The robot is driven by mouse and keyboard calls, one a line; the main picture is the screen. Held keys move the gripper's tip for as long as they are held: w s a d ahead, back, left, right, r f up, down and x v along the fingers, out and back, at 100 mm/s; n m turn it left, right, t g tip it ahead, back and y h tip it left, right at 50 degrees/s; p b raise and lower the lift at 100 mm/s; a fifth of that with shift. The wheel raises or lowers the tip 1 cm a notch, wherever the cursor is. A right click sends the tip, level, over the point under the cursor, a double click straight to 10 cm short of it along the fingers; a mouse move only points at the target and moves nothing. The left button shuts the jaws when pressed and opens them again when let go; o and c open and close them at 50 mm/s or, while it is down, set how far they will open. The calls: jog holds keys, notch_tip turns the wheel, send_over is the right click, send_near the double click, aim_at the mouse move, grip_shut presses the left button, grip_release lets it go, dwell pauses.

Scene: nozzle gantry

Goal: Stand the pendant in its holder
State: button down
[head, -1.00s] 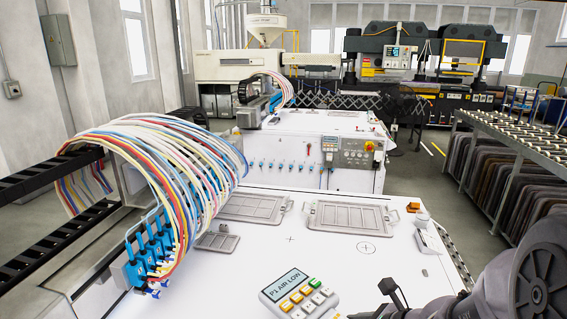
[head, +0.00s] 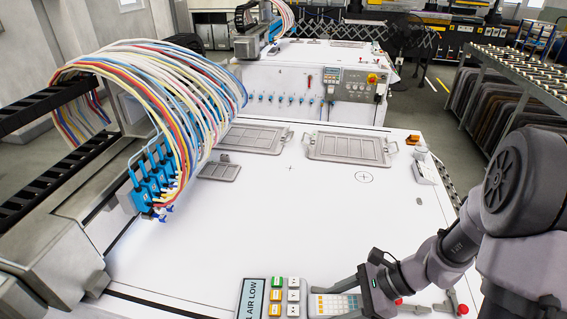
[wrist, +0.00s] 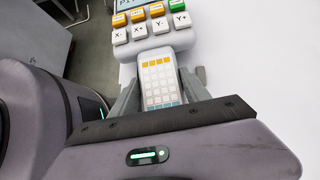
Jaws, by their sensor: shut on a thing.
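The pendant (head: 273,296) is a pale handset with a screen reading "AIR LOW", orange, green and white keys, and a narrower keypad grip. It is at the bottom of the head view, partly cut off by the frame. My gripper (head: 338,303) is shut on its narrow grip. In the wrist view the grip (wrist: 160,80) lies between the two grey fingers, with the wider key block (wrist: 150,30) beyond them. A small white wedge-shaped stand (head: 425,171) at the table's right edge may be the holder; I cannot tell for sure.
The white table top (head: 300,215) is broad and mostly clear. Grey framed plates (head: 350,147) lie at its far side. A hose bundle with blue fittings (head: 155,180) hangs at the left. An orange piece (head: 412,140) and a red knob (head: 462,309) are at the right.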

jog(key=w+a, duration=0.2)
jog(key=w, duration=0.1)
jog(key=shift+w+f+b, duration=0.15)
jog(key=shift+b, duration=0.25)
jog(key=shift+w, duration=0.3)
jog(key=w+d+r+m+t+h, duration=0.2)
jog(key=w+r+m+t+h, duration=0.1)
jog(key=r+m, duration=0.3)
jog(key=w+d+r+m+t+h, duration=0.2)
jog(key=w+r+m+t+h, duration=0.1)
jog(key=w+r+m+t, duration=0.2)
notch_tip(320, 180, up, 2)
jog(key=w+m, duration=0.1)
jog(key=m, duration=0.2)
jog(key=shift+w, duration=0.25)
jog(key=shift+d, duration=0.1)
